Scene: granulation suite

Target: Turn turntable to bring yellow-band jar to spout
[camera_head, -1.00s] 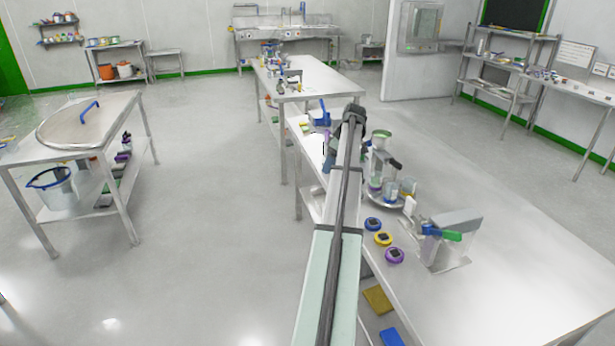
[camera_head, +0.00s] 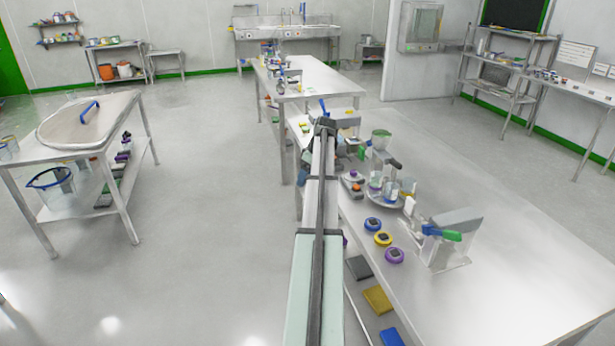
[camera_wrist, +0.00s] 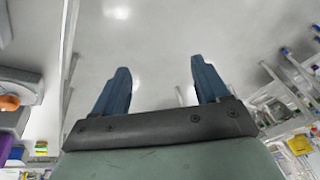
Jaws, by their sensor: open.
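The turntable (camera_head: 372,199) is a round metal disc on the bench, right of my arm in the head view. Several small clear jars stand on it. The yellow-band jar (camera_head: 408,189) appears at its right side, beside a blue-band jar (camera_head: 390,189); a purple-band jar (camera_head: 375,184) is to the left. A dispenser with a green-rimmed hopper (camera_head: 381,140) and a grey spout part (camera_head: 391,162) stands over the turntable's back. My gripper (camera_wrist: 160,80) is open and empty in the wrist view, over bare floor.
Blue, yellow and purple round pieces (camera_head: 383,238) lie along the bench's near-left edge. The bench top (camera_head: 530,260) further right is clear. Grey, yellow and blue pads lie below the bench edge.

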